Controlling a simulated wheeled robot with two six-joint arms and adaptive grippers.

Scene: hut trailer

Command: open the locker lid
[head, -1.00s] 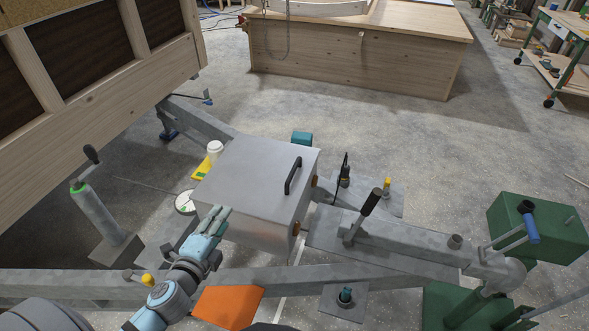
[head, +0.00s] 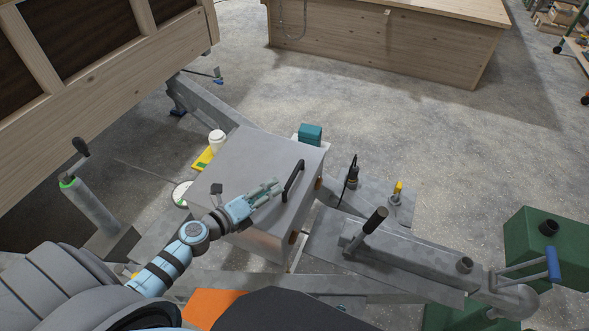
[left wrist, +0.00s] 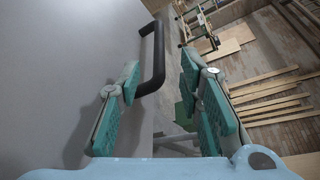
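The locker is a grey metal box on the trailer's drawbar, and its lid (head: 243,160) is shut. A black bar handle (head: 293,181) stands along the lid's right edge. My left gripper (head: 278,188) is over the lid, just left of the handle and pointing at it. In the left wrist view the left gripper (left wrist: 160,95) is open, its teal-padded fingers spread. The handle (left wrist: 152,58) shows there ahead, between the fingers' directions and nearer the left finger. Contact cannot be told. My right gripper is not in view.
A hand-brake lever (head: 376,220) and grey coupling stand to the right of the locker. A green box (head: 548,245) is at the far right. A crank post (head: 90,200) stands at left. A white-capped container (head: 217,139) and a teal block (head: 311,133) sit behind the locker.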

